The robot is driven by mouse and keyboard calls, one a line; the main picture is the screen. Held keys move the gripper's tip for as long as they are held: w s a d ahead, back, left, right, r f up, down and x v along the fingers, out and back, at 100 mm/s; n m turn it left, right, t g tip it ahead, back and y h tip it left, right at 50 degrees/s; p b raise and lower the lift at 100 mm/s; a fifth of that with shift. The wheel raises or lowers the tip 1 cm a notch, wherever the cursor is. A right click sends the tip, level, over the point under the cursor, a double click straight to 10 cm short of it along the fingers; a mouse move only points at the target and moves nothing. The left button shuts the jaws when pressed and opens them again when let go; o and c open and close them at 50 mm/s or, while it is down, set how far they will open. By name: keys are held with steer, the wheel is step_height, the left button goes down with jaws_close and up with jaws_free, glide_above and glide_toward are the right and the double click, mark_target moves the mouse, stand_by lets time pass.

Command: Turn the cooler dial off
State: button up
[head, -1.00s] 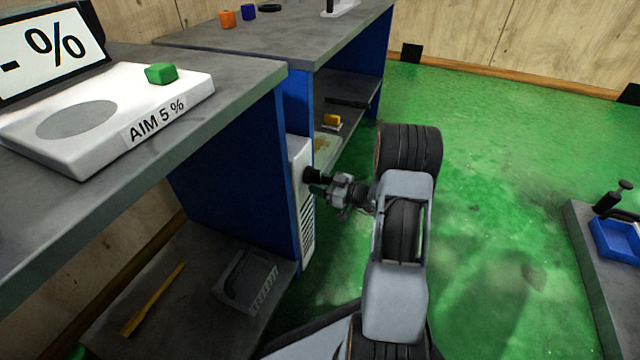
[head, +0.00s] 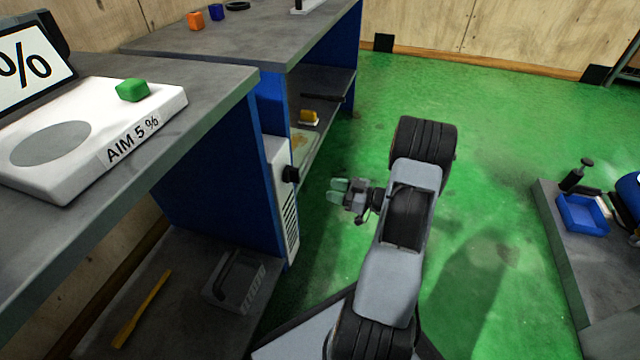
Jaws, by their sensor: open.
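The cooler (head: 282,205) is a white box with a slotted vent, fixed at the end of the blue workbench side. Its black dial (head: 291,174) sticks out from the upper part of its front. The dial's exact setting is too small to read. My gripper (head: 338,190) is to the right of the dial, apart from it, with its pale greenish fingers pointing left towards the cooler. The gripper is open and empty. Green floor shows between the fingertips and the dial.
A scale (head: 75,150) marked "AIM 5 %" with a green block (head: 132,90) stands on the near bench. A lower shelf holds a yellow stick (head: 142,308) and a grey case (head: 234,280). A blue tray (head: 582,212) is at right. The green floor behind my arm is clear.

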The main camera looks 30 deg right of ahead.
steer(key=shift+v, duration=1.15)
steer(key=s+a+r+m+g+h+p, duration=0.15)
steer(key=a+r+g+p, duration=0.25)
steer(key=a+r+p, duration=0.45)
steer(key=s+a+r+g+p, duration=0.25)
steer(key=r+g+p, duration=0.3)
steer(key=r, duration=0.55)
steer(key=s+a+r+m+g+h+p, duration=0.1)
steer(key=s+a+r+g+p, duration=0.1)
steer(key=a+r+g+p, duration=0.5)
steer(key=s+r+m+t+h+p, duration=0.2)
steer(key=r+p, duration=0.4)
steer(key=r, duration=0.3)
steer(key=s+a+r+m+t+h+p, duration=0.1)
steer(key=r+h+p, duration=0.3)
steer(key=r, duration=0.5)
steer(key=s+a+r+m+t+h+p, duration=0.1)
steer(key=s+r+m+t+h+p, duration=0.2)
steer(key=r+p, duration=0.5)
steer(key=shift+r+t+p, duration=0.3)
steer(key=shift+r+t, duration=0.05)
steer(key=shift+r, duration=0.4)
steer(key=shift+h, duration=0.25)
